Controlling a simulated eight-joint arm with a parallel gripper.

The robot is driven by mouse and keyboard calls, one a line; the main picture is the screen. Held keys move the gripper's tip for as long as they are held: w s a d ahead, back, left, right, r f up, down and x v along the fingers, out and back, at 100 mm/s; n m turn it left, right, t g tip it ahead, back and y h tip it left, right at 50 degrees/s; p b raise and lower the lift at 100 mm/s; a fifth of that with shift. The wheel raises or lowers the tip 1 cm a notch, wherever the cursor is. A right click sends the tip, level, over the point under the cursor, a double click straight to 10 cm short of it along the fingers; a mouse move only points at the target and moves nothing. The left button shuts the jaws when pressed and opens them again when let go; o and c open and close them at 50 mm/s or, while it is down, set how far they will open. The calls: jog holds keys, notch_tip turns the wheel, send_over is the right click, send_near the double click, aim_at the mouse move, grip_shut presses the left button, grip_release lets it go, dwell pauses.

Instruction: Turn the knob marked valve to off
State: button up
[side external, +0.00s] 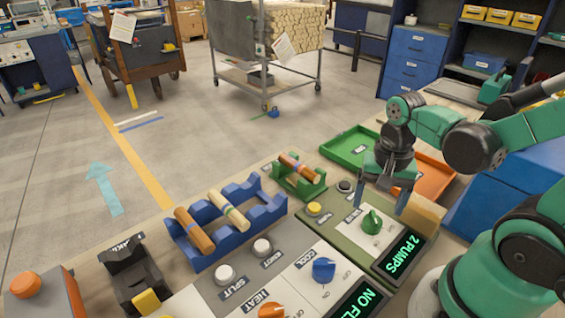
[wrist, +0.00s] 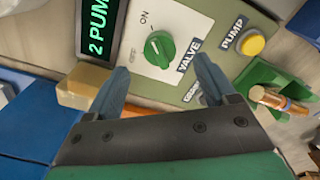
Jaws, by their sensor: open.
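The valve knob (side external: 372,222) is green and sits on a white plate on the grey-green panel, with a VALVE label beside it. It also shows in the wrist view (wrist: 159,48), with ON printed at the plate's upper edge and a smaller mark, too faint to read surely, at its lower left. I cannot tell for sure which mark the knob points to. My gripper (side external: 393,200) is open and above the panel near the knob. In the wrist view my gripper (wrist: 160,72) has its two fingers spread, one toward each side of the knob, apart from it and empty.
A display (side external: 399,256) reading 2 PUMPS and a yellow PUMP button (side external: 314,208) flank the knob. A blue COOL knob (side external: 323,269) is on the neighbouring panel. A green rack (side external: 299,183) and blue rack (side external: 247,226) hold wood pieces. An orange tray (side external: 433,178) lies behind my gripper.

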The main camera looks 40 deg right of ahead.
aim_at(375, 216)
jog(key=shift+f, duration=2.05)
grip_shut()
